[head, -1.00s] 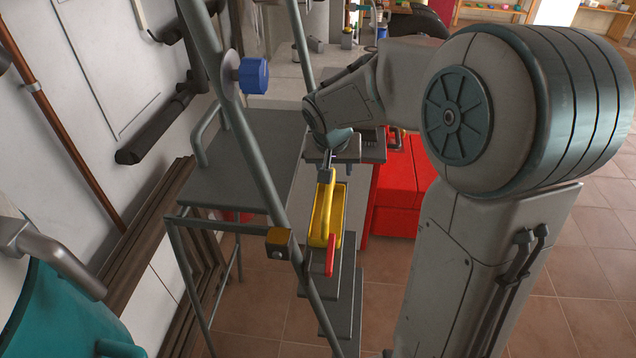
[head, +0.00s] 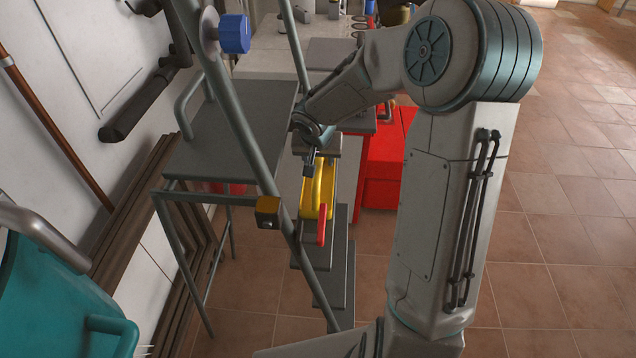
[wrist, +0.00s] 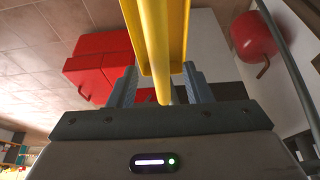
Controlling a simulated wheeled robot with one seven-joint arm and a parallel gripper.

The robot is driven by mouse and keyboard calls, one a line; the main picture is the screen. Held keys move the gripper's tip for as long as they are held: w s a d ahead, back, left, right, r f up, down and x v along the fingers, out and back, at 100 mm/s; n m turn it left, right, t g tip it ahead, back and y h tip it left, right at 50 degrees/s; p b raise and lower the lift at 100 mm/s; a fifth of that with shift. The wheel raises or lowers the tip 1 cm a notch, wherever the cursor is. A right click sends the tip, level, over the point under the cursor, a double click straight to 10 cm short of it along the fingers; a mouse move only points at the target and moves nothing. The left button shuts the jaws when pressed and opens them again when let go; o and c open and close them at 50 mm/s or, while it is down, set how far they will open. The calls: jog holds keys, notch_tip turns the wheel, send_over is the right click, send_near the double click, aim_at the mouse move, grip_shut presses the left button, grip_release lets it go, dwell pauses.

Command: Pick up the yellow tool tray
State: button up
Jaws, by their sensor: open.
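The yellow tool tray (head: 329,190) is long and narrow, with a raised yellow bar along its middle. It sits at the upper part of the grey step ladder. A red piece (head: 321,225) shows at its near end. My gripper (head: 309,168) is at the tray's far end, pointing down toward it. In the wrist view the yellow tray (wrist: 178,35) fills the top middle, and the end of its bar reaches between my two open fingers (wrist: 162,90). I see a gap on each side of the bar. The head view hides the exact contact at the fingertips.
The ladder's grey rail (head: 245,125) slopes close by on the left, with a grey platform (head: 235,130) behind it. Lower steps (head: 333,280) lie below the tray. A red box (head: 385,165) stands behind to the right. Tiled floor is open at the right.

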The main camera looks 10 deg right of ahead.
jog(key=x, duration=0.5)
jog(key=shift+w+f+b, duration=0.1)
jog(key=shift+f+b, duration=0.25)
grip_shut()
